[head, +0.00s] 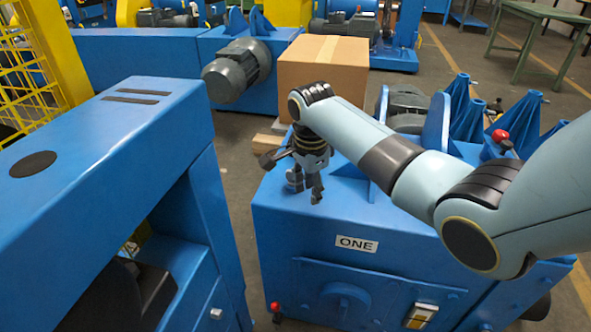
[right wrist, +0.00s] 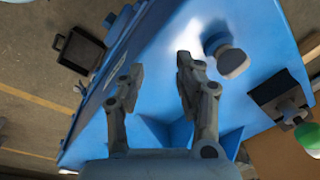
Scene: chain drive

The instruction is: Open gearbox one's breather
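Gearbox one (head: 315,243) is a blue housing with a white "ONE" label (head: 357,244) on its front face. My right gripper (head: 315,192) points down over the left part of its top. In the right wrist view my right gripper (right wrist: 158,72) has its fingers spread with nothing between them. A round grey cap on a short blue stem, which looks like the breather (right wrist: 231,62), stands on the blue surface right of the fingers, apart from them. In the head view a small grey-blue knob beside the fingers may be the same breather (head: 294,179). My left gripper is out of view.
A cardboard box (head: 322,64) stands behind the gearbox. A tall blue frame (head: 100,130) rises at the left, with floor between it and the gearbox. Blue brackets (head: 436,122) stand on the gearbox top near my right arm. A red knob (head: 500,136) is farther right.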

